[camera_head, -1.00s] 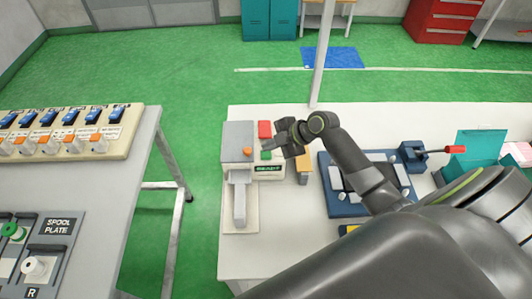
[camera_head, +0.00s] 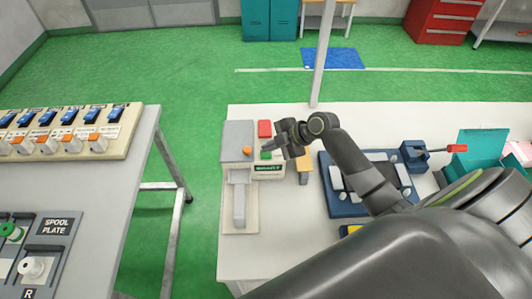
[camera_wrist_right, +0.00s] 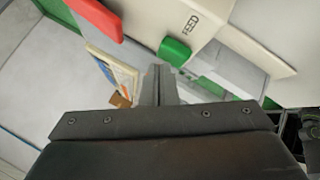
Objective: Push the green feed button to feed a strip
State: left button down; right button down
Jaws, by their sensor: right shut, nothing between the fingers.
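The green feed button (camera_head: 266,155) sits on the small grey and white machine (camera_head: 236,136), above a dark display (camera_head: 268,167) with lettering too small to read. In the right wrist view the green button (camera_wrist_right: 174,50) is next to the word FEED. My right gripper (camera_head: 267,147) is shut and empty, with its fingertips close to the button; I cannot tell whether they touch it. In the right wrist view the shut fingers (camera_wrist_right: 158,72) point at the button's lower left side. My left gripper is not in view.
A blue fixture (camera_head: 345,203) is to the right, partly under my right arm. A spool panel (camera_head: 55,228) is on the left table.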

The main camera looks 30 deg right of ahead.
aim_at(270, 154)
jog(key=shift+f+b, duration=0.55)
jog(key=shift+b, duration=0.05)
dwell(0.5)
jog(key=shift+r, duration=0.1)
jog(key=shift+r+p, duration=0.65)
jog(key=shift+r, duration=0.35)
notch_tip(270, 154, up, 5)
jog(key=p, duration=0.3)
jog(key=shift+s+f, duration=0.1)
jog(key=shift+f, duration=0.15)
dwell(0.7)
